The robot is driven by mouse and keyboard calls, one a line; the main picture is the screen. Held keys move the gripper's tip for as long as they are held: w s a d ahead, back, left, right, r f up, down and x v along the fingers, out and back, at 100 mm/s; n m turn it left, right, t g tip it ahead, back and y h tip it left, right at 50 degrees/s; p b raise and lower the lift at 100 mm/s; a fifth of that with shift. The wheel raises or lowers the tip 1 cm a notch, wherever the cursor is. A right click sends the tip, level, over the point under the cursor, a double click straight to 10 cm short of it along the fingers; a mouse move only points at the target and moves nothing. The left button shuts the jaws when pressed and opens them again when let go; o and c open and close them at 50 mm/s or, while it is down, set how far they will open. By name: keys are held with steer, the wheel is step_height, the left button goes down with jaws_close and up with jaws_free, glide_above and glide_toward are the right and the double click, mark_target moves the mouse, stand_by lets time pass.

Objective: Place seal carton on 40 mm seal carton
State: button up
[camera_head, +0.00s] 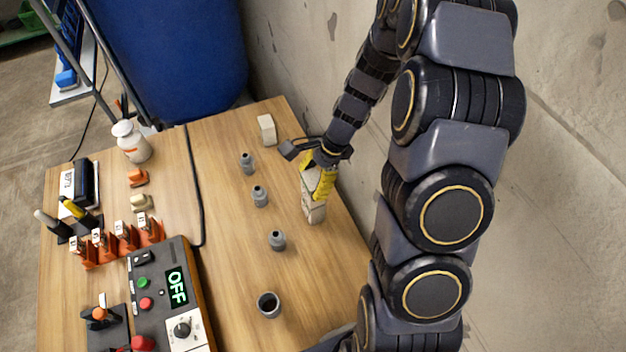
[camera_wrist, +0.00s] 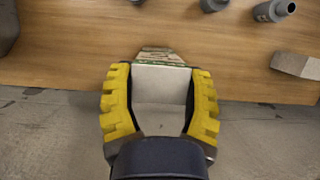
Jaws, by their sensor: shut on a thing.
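My gripper (camera_head: 318,180) is at the right side of the wooden table, pointing down, with its yellow fingers shut on a pale carton (camera_head: 307,181). In the wrist view my gripper (camera_wrist: 160,98) has the plain pale face of the carton (camera_wrist: 160,83) between its fingers. A pale body with printed marks (camera_head: 315,212) shows directly below the fingers, and a green-striped edge (camera_wrist: 162,56) shows beyond the held face. I cannot tell whether these belong to the held carton or to a second carton under it. Another pale carton (camera_head: 267,130) stands apart at the back; it also shows in the wrist view (camera_wrist: 297,65).
Several grey pipe fittings (camera_head: 277,240) stand in a row left of my gripper, with a dark open cup (camera_head: 268,305) in front. A control box (camera_head: 165,300) reading OFF, an orange rack (camera_head: 117,242) and a white bottle (camera_head: 131,142) are at left. A concrete wall (camera_head: 560,180) is close on the right.

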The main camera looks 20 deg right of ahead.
steer(key=shift+f, duration=0.3)
steer(key=o, duration=1.1)
steer(key=shift+f, duration=0.15)
